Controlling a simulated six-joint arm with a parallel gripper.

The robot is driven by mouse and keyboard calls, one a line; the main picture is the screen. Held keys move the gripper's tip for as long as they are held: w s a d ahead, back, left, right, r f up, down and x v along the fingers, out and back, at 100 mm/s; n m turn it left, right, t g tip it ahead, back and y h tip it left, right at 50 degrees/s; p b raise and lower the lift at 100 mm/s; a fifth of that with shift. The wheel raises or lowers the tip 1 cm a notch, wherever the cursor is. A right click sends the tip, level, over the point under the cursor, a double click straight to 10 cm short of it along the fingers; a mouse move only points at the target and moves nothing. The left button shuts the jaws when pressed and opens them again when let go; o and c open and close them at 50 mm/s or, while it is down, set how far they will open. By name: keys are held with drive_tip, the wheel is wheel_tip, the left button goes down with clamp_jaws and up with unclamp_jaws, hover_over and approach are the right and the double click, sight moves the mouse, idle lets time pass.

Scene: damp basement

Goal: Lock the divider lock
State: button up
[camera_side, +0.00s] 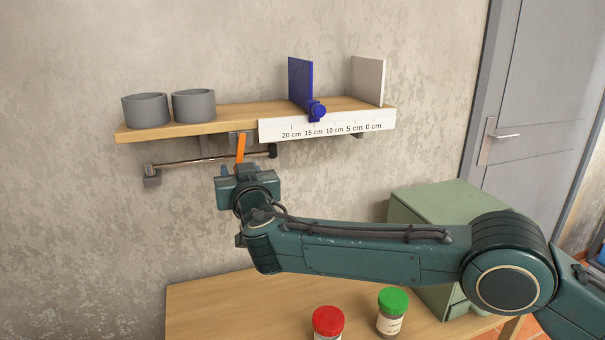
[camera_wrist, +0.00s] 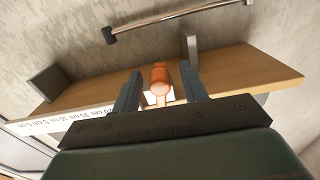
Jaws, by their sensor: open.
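A blue divider (camera_side: 300,84) stands upright on the wooden shelf, near the 15 cm mark, with a blue knob (camera_side: 317,110) at the shelf's front edge. An orange lever (camera_side: 241,147) hangs below the shelf, left of the ruler, tilted slightly; I cannot tell how it is linked to the divider. My gripper (camera_side: 239,169) is below the shelf, pointing up at the lever. In the wrist view, my gripper (camera_wrist: 163,72) is open, with the orange lever (camera_wrist: 159,80) between its two fingers and gaps visible on both sides.
The shelf (camera_side: 240,115) carries two grey cups (camera_side: 194,106) at its left and a white end plate (camera_side: 368,80). A white ruler (camera_side: 330,127) runs along its front. A metal rail (camera_side: 200,159) is below. Red-lidded (camera_side: 328,320) and green-lidded (camera_side: 392,301) jars stand on the table.

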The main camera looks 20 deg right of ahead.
clamp_jaws()
drive_tip(key=shift+d, duration=0.1)
drive_tip(key=shift+d+n, duration=0.7)
drive_tip(key=shift+n, duration=0.6)
unclamp_jaws()
drive_tip(key=shift+s, duration=0.15)
